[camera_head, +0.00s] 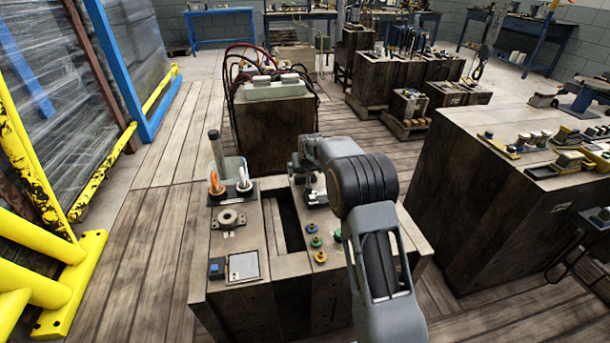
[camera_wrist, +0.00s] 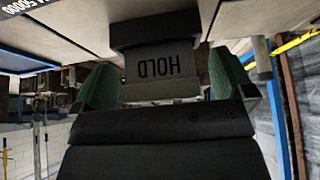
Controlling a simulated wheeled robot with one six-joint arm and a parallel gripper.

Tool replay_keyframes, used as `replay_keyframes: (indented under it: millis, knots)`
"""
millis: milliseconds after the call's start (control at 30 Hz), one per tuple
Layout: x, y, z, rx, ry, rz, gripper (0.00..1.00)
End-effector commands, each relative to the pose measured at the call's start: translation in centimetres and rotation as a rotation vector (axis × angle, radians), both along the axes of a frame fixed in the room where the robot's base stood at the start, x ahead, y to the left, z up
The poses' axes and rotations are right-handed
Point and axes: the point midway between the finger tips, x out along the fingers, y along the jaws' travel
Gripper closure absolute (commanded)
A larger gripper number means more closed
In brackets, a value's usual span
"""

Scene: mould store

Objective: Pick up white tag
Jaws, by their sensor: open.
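My gripper (camera_wrist: 163,80) is open, its two green fingertips on either side of a grey, shadowed plate (camera_wrist: 160,68) lettered HOLD, which reads upside down in the wrist view. I cannot tell whether this plate is the white tag, or whether the fingers touch it. In the head view, my gripper (camera_head: 312,190) is over the back right of the near bench (camera_head: 285,295), and its fingertips are hard to make out. A white looped item (camera_head: 243,182) stands beside an orange one (camera_head: 216,184) at the bench's back left, apart from my gripper.
The near bench has a long dark slot (camera_head: 283,222), a round grey fitting (camera_head: 231,218), a framed pale panel (camera_head: 243,266) and several coloured knobs (camera_head: 315,242). A dark cabinet (camera_head: 275,130) stands behind. Another bench (camera_head: 530,190) is at right, yellow rails (camera_head: 70,285) at left.

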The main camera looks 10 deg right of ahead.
Motion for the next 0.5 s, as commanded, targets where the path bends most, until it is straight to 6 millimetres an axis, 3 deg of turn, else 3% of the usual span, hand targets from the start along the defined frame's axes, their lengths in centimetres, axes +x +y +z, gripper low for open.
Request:
replay_keyframes:
  millis: [267, 500]
  knots:
    - [0.09, -0.01, -0.08, 0.000, -0.001, 0.000, 0.01]
    - [0.07, -0.01, -0.08, 0.000, 0.000, 0.000, 0.24]
